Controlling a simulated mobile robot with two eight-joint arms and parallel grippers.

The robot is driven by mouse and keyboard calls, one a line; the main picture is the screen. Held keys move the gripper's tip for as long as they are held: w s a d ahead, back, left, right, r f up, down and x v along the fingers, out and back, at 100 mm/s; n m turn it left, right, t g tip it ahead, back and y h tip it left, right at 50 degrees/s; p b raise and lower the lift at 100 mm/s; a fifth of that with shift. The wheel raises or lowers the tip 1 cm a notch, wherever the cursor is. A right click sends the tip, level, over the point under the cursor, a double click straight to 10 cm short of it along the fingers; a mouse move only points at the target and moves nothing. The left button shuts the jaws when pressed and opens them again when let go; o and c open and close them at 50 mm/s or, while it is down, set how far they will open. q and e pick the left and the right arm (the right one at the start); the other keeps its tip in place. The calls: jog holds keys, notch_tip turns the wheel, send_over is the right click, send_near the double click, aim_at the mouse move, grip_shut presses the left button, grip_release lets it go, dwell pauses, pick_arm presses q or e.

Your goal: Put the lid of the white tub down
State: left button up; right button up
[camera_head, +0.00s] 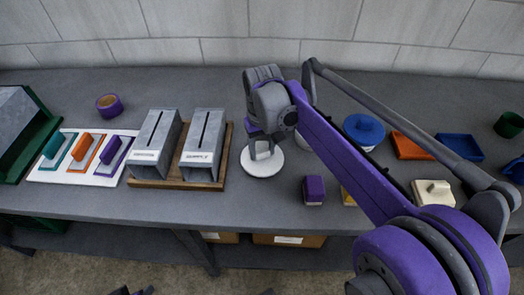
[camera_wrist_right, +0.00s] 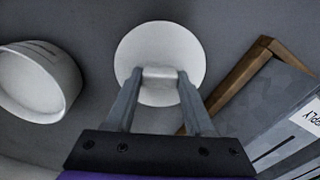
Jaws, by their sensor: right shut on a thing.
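The white round lid (camera_head: 262,163) is at the middle of the bench, right of the two metal boxes. My right gripper (camera_head: 264,150) is above it, shut on its raised handle. In the right wrist view the lid (camera_wrist_right: 160,50) lies flat between the fingertips of the gripper (camera_wrist_right: 158,76). I cannot tell whether its underside touches the bench. The white tub (camera_wrist_right: 40,85) stands beside the lid in the wrist view, apart from it. In the head view the tub is mostly hidden behind my right arm. My left gripper is not in view.
Two grey slotted boxes (camera_head: 203,147) stand on a wooden board (camera_head: 228,135) to the left. A purple block (camera_head: 314,190) is to the right, near the front edge. A blue round-lidded thing (camera_head: 364,130) is farther right. Bare bench lies in front of the lid.

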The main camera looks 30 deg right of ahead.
aim_at(262, 151)
jog(key=shift+f, duration=0.3)
jog(key=shift+f, duration=0.2)
jog(key=o, duration=1.3)
jog(key=shift+r, duration=0.1)
notch_tip(262, 151, up, 12)
jog(key=shift+r+p, duration=0.1)
jog(key=shift+p, duration=0.65)
